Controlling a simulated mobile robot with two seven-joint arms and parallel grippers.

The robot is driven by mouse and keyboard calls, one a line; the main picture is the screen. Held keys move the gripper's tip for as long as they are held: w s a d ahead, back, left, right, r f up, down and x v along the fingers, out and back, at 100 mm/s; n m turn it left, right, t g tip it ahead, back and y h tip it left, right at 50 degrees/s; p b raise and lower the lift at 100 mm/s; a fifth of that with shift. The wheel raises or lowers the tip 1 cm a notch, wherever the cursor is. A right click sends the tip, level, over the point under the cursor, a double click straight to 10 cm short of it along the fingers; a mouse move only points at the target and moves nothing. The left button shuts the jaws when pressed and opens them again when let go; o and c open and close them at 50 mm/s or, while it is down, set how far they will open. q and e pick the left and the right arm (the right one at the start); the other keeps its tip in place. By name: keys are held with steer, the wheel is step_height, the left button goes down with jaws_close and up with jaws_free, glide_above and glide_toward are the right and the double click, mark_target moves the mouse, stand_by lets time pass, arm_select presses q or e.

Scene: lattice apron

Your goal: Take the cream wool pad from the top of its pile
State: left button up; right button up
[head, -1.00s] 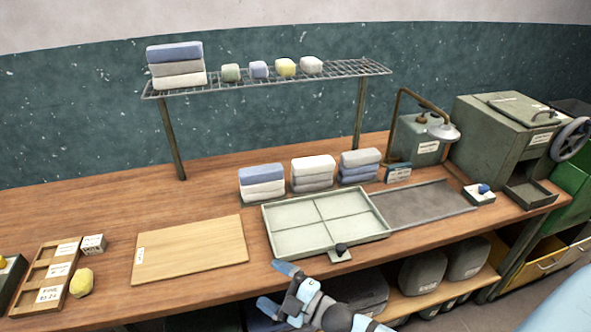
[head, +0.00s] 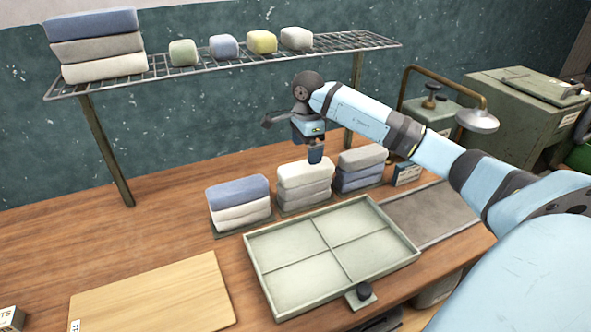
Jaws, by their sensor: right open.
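The cream wool pad (head: 305,173) lies on top of the middle of three piles on the bench, over greyish pads (head: 306,195). My right gripper (head: 315,157) points down just above this pile, its arm reaching in from the right. It is open and empty. The fingers line up in this view, so I see mainly one blue fingertip, close over the pad's back right part. I cannot tell whether it touches the pad. My left gripper is not in view.
A blue-topped pile (head: 238,190) stands left and a grey-topped pile (head: 362,158) close right. A four-part tray (head: 291,268) lies in front. The wire rack (head: 190,75) holds pads and small blocks behind.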

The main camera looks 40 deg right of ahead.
mark_target(306, 168)
steer(key=shift+s+f, duration=0.4)
steer(key=shift+f, duration=0.4)
step_height(306, 168, down, 5)
steer(key=shift+w+a+f+p, duration=0.1)
steer(key=shift+a+p, duration=0.05)
steer(key=shift+p, duration=0.2)
steer(key=c, duration=1)
